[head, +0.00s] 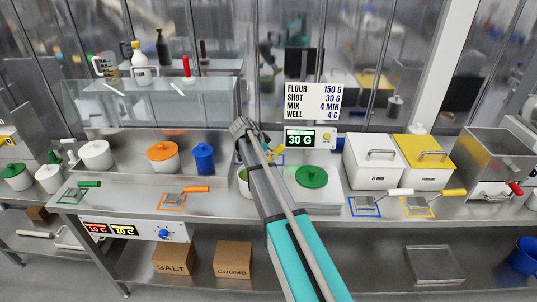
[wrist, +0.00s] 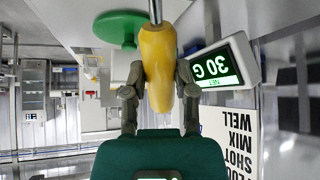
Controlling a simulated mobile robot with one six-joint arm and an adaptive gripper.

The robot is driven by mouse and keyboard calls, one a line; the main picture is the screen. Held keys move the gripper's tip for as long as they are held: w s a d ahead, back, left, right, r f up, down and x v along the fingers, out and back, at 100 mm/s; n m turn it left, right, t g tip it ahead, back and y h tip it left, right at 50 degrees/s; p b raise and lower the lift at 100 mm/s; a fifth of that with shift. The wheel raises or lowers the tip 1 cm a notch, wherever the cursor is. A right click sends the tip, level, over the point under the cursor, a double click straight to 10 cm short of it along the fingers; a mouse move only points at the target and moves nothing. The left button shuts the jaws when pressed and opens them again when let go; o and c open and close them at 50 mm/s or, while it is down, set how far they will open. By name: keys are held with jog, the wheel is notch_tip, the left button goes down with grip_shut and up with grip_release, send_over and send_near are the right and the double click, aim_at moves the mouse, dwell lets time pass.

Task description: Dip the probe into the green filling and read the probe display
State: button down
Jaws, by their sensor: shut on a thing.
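My gripper (wrist: 158,85) is shut on the yellow handle of a tool (wrist: 159,60) with a thin metal shaft; the shaft's far end is out of the wrist view. In the head view my arm hides most of the gripper and the tool. A white pot with a green rim or content (head: 243,181) stands just left of my arm, partly hidden; I cannot tell whether the shaft touches it. A panel under the counter's front edge has a red readout (head: 95,228) and a yellow readout (head: 124,230), both ending in C; their digits are small.
A green lid (head: 312,176) lies on the scale; it also shows in the wrist view (wrist: 120,28). The scale display (head: 307,139) reads 30 G. Flour and yellow-lidded bins (head: 378,176) stand right. An orange-lidded pot (head: 163,158) and a blue container (head: 204,158) stand left.

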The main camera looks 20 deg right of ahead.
jog(key=shift+r+p, duration=4.65)
jog(key=shift+r, duration=0.25)
jog(key=shift+f, duration=0.1)
notch_tip(320, 180, down, 4)
jog(key=b, duration=0.3)
jog(key=shift+s+r+b, duration=0.15)
jog(key=shift+r+b, duration=0.05)
jog(key=shift+b, duration=0.15)
jog(key=shift+a, duration=0.15)
